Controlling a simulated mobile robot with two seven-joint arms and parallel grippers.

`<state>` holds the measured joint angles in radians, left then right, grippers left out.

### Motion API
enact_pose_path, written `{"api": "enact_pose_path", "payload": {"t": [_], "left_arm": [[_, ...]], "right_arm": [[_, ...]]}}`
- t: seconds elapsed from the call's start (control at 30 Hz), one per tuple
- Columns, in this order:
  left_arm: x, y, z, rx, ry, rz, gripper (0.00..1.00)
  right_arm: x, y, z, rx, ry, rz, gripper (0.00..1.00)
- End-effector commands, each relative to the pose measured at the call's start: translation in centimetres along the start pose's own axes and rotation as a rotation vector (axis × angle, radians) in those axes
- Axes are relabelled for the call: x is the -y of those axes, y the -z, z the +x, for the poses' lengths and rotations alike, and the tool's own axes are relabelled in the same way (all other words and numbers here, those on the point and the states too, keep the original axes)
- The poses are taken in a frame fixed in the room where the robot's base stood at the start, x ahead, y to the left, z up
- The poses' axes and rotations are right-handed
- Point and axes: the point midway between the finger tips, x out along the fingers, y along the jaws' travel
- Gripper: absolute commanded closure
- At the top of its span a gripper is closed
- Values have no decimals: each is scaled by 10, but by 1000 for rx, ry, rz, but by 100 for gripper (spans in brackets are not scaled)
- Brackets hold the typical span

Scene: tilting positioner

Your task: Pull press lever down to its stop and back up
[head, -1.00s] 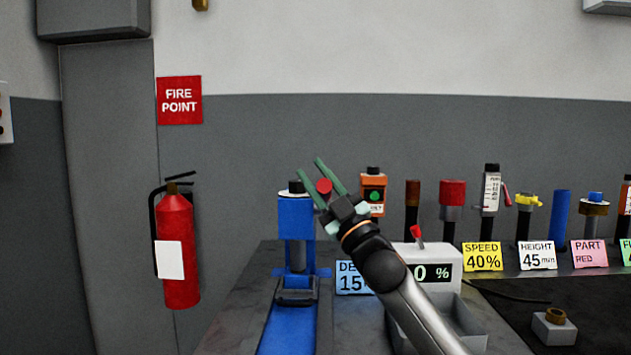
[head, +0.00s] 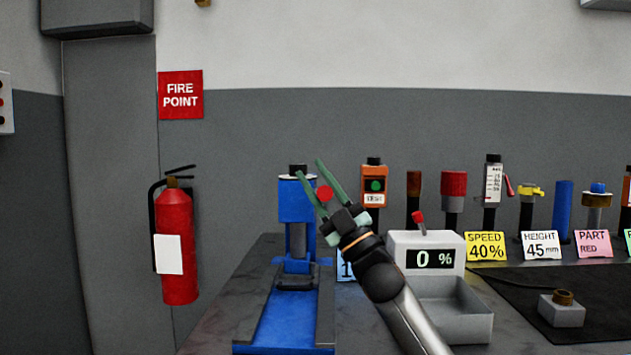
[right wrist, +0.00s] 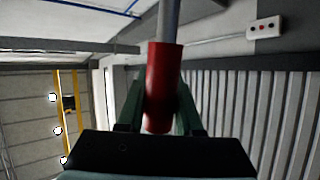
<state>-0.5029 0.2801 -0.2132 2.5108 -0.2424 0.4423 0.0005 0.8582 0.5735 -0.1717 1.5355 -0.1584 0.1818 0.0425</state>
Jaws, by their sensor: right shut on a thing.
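The blue press (head: 297,203) stands on the bench left of centre in the head view, with a black cap on top. Its lever ends in a red grip (head: 324,193), which sits just right of the press head. My right gripper (head: 309,168) has its green fingers on both sides of that grip and is shut on it. In the right wrist view the red grip (right wrist: 163,85) lies between the fingers, with a grey lever rod (right wrist: 168,20) running out of it. My left gripper is not in view.
A grey box (head: 425,252) with a display reading 0 % stands right of my right arm, with an open grey bin (head: 455,310) in front of it. Several tools and label cards line the back right. A fire extinguisher (head: 176,240) is at the left.

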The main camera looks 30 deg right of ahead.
Motion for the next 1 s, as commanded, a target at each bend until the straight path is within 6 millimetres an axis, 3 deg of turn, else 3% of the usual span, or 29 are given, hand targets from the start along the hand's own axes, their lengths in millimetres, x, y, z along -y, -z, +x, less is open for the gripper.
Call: {"api": "enact_pose_path", "payload": {"t": [0.63,0.67,0.9,1.0], "left_arm": [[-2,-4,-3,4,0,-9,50],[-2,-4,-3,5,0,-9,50],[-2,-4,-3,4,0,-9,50],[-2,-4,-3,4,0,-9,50]], "right_arm": [[7,-1,-5,-18,6,-11,100],[8,-1,-5,-18,6,-11,63],[5,-1,-4,-16,3,-9,36],[4,-1,-4,-15,1,-9,36]]}}
